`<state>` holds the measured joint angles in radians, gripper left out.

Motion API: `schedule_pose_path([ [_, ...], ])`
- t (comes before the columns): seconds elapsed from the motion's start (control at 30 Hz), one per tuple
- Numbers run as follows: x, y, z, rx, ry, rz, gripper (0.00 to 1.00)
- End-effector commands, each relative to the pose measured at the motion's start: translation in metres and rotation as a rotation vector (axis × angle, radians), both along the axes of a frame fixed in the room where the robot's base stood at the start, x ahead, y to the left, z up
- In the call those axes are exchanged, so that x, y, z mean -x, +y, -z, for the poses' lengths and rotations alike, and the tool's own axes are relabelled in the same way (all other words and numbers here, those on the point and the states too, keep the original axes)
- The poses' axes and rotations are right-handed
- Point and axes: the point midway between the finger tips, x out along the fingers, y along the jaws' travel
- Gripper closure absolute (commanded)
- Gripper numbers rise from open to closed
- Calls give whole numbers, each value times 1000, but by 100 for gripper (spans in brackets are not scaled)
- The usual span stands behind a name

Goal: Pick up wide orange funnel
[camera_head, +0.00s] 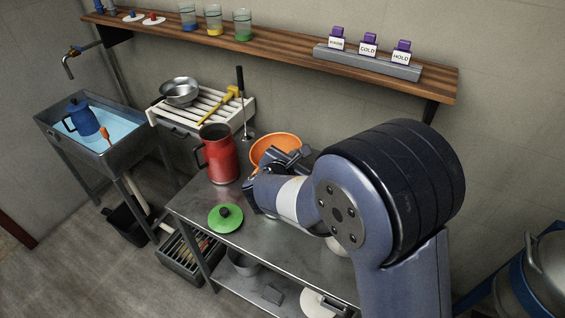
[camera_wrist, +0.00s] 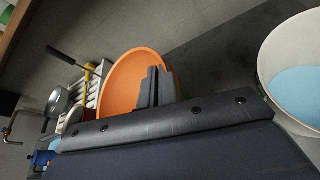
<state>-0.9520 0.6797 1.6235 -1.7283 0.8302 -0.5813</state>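The wide orange funnel (camera_head: 268,146) is on the metal table near the wall, behind my gripper (camera_head: 282,167) in the head view. My gripper hides its lower right part. In the wrist view the orange funnel (camera_wrist: 122,82) shows its round open face beyond my dark finger parts (camera_wrist: 155,88), which overlap its right side. I cannot tell whether the fingers touch it, nor whether they are open or shut.
A red jug (camera_head: 220,155) stands left of the funnel. A green lid (camera_head: 225,217) lies on the table's front left. A white rack (camera_head: 200,108) with a metal bowl is behind. A white container with blue contents (camera_wrist: 300,75) is at the wrist view's right.

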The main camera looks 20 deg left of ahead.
Motion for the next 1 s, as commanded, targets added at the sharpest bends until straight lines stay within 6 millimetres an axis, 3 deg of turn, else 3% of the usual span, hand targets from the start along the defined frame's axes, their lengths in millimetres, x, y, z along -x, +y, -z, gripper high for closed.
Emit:
schedule_pose_path([
  [0.17,0,0,-10,-3,-2,1,100],
  [0.6,0,0,-89,-4,-2,0,100],
  [1.0,0,0,-100,1,0,0,100],
])
